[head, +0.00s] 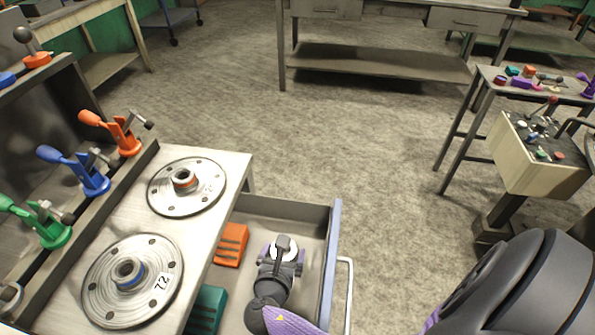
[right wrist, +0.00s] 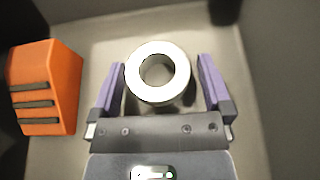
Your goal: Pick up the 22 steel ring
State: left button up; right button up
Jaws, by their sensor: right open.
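A pale steel ring (right wrist: 158,97) stands on the drawer floor in the right wrist view, its round hole facing the camera. No number on it is readable. My right gripper (right wrist: 160,62) is open, with one purple finger on each side of the ring and a gap visible on both sides. In the head view my right gripper (head: 283,246) reaches down into the open drawer (head: 334,240) and largely covers the ring. My left gripper is not in view.
An orange block (head: 231,244) lies left of the gripper, with a green block (head: 206,310) nearer. The drawer walls surround the gripper. On the bench stand two round flanged plates (head: 160,255) (head: 210,172), one marked 72. Coloured toggle clamps (head: 85,175) line the left.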

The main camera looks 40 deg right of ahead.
jog(key=shift+w+d+f, duration=0.1)
jog(key=shift+w, duration=0.1)
jog(key=shift+s+a, duration=0.1)
jog(key=shift+a, duration=0.1)
jog(key=shift+c, duration=1)
jog(key=c, duration=1)
jog(key=shift+c, duration=0.7)
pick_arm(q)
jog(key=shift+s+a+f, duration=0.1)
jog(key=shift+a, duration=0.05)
pick_arm(e)
jog(key=shift+r, duration=0.2)
grip_shut()
